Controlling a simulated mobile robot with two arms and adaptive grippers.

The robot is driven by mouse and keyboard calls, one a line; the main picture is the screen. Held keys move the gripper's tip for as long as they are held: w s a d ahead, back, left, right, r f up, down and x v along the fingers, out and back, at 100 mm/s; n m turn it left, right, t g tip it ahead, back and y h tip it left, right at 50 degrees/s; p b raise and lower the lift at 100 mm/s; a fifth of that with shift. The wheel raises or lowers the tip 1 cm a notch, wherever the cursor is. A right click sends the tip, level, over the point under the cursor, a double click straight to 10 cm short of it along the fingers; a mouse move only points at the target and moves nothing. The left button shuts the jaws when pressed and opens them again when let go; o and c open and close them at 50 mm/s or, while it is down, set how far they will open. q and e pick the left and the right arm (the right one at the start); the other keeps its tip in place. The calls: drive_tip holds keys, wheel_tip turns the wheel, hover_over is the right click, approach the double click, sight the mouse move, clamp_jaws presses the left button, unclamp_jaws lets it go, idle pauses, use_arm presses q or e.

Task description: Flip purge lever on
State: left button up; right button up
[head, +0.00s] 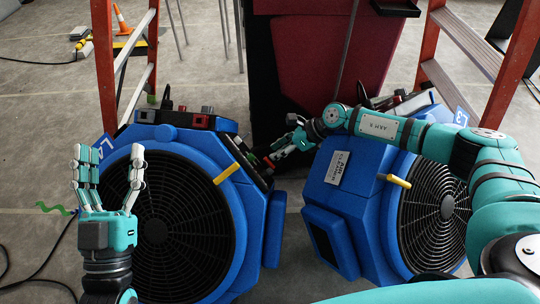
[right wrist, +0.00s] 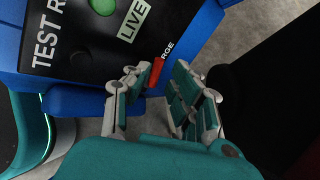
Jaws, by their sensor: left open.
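The purge lever is a small red lever (right wrist: 155,73) beside the partly covered word ending "RGE" on the black panel (right wrist: 75,45) of a blue machine. My right gripper (right wrist: 158,88) is open, with a gap between its fingers. The lever lies at the left finger's tip; I cannot tell whether they touch. In the head view my right gripper (head: 272,160) reaches the right side of the left blue machine (head: 215,150), where its fingers partly hide the panel. My left gripper (head: 108,172) is open and empty, upright in front of the same machine.
A second blue machine (head: 345,215) stands to the right, behind my right arm. A dark red bin (head: 320,50) stands behind both. Orange ladder legs (head: 103,60) rise at left and right. A black cable (head: 40,275) and green squiggle (head: 55,209) are at left.

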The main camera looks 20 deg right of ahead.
drive_tip(key=v, duration=0.7)
drive_tip(key=shift+s, duration=0.1)
